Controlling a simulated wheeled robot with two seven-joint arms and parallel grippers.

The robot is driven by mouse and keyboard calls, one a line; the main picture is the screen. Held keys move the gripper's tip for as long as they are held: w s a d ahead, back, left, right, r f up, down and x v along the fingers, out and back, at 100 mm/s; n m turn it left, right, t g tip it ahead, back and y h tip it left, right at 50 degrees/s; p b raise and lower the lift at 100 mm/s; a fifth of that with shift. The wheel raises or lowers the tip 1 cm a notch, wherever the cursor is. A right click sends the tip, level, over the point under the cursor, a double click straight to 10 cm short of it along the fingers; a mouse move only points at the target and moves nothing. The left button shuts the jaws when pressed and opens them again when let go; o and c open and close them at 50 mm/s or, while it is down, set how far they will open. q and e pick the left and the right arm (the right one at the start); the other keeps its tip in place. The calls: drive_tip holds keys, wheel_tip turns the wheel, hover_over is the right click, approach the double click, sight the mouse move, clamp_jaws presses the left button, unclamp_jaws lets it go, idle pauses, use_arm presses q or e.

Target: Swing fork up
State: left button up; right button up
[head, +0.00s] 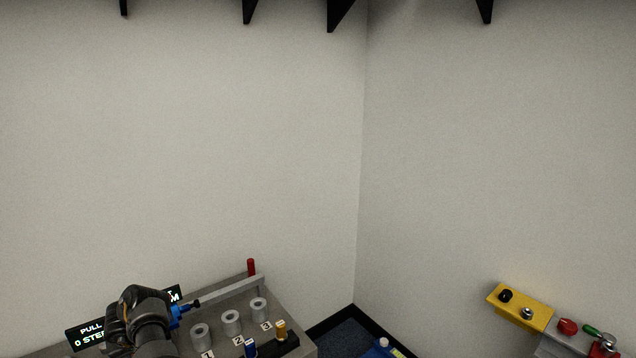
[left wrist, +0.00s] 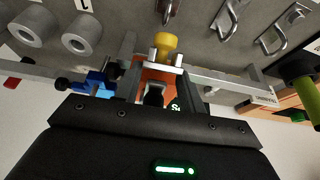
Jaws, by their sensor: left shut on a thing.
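My left arm (head: 145,315) reaches over the panel at the lower left of the head view, and it hides its own fingertips there. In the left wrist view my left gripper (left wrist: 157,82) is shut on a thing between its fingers. A small grey two-pronged piece (left wrist: 165,64), which looks like the fork, sits at the fingertips in front of an orange part (left wrist: 158,76). A yellow knob (left wrist: 164,42) shows between its prongs. I cannot tell exactly which part is gripped. My right gripper is not in view.
A panel with grey cylinders (head: 232,322), a grey bar (head: 232,291) and a red post (head: 251,268) lies beside the arm. Metal hooks (left wrist: 230,18) and a green handle (left wrist: 302,88) are close by. A yellow control box (head: 520,306) stands far right.

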use_arm(q)
drive_tip(key=shift+w+a+r, duration=0.2)
drive_tip(key=shift+w+r, duration=0.1)
drive_tip(key=shift+r, duration=0.1)
drive_tip(key=shift+w+a+r+p, duration=0.15)
drive_tip(key=shift+w+a+p, duration=0.05)
drive_tip(key=shift+w+p, duration=0.1)
drive_tip(key=shift+w+a+r, duration=0.15)
drive_tip(key=shift+w+a, duration=0.05)
drive_tip(key=shift+w, duration=0.05)
drive_tip(key=o, duration=1)
drive_tip(key=shift+d, duration=0.1)
